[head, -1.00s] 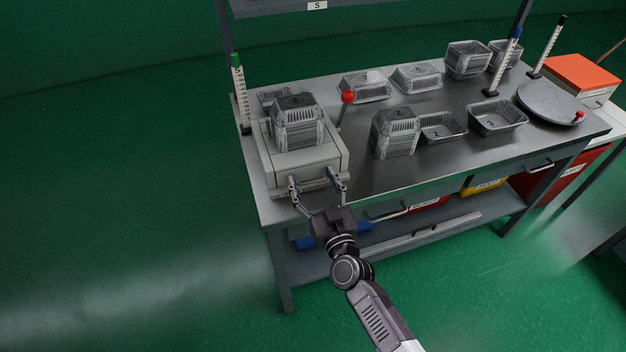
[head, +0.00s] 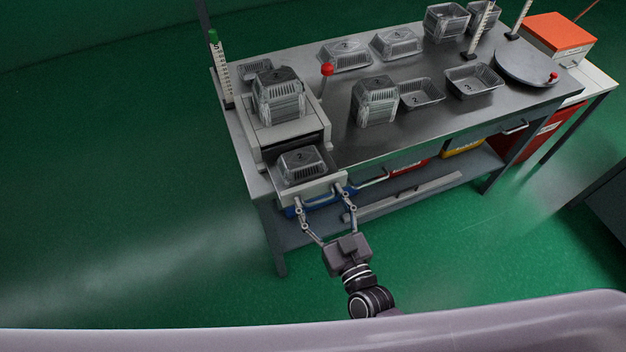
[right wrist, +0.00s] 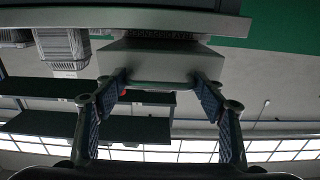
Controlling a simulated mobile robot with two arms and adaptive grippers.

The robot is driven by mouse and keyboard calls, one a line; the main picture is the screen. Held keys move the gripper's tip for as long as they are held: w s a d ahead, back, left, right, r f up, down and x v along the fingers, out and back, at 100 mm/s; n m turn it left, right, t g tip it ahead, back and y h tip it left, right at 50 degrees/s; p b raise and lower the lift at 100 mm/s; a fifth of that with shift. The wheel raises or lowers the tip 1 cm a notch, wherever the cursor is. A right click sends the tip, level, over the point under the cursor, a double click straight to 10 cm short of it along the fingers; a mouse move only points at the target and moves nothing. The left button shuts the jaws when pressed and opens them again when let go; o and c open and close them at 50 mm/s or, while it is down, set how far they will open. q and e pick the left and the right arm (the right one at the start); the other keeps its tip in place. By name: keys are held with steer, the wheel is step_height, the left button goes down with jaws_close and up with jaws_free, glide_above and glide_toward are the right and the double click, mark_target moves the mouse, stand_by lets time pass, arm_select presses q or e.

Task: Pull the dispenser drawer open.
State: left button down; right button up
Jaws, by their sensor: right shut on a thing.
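The dispenser (head: 313,123) is a pale box at the left end of the steel table, with a stack of foil trays (head: 278,98) on top. Its drawer (head: 312,188) stands pulled out toward me past the table's front edge, and a foil tray (head: 302,163) sits in it. My right gripper (head: 322,200) is shut on the drawer's handle at the front. The right wrist view shows the two fingers (right wrist: 160,88) apart, at either side of the handle, with the pale drawer front beyond. My left gripper is not in view.
A red-knobbed lever (head: 327,70) stands right of the dispenser. More foil trays (head: 375,100) and a round turntable (head: 538,68) stand farther right. A lower shelf (head: 400,198) with coloured bins runs beneath. The floor in front is free.

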steer(key=shift+s+d, duration=0.25)
steer(key=shift+s, duration=0.35)
steer(key=o, duration=1.4)
steer(key=shift+c, duration=0.2)
steer(key=v, duration=1.2)
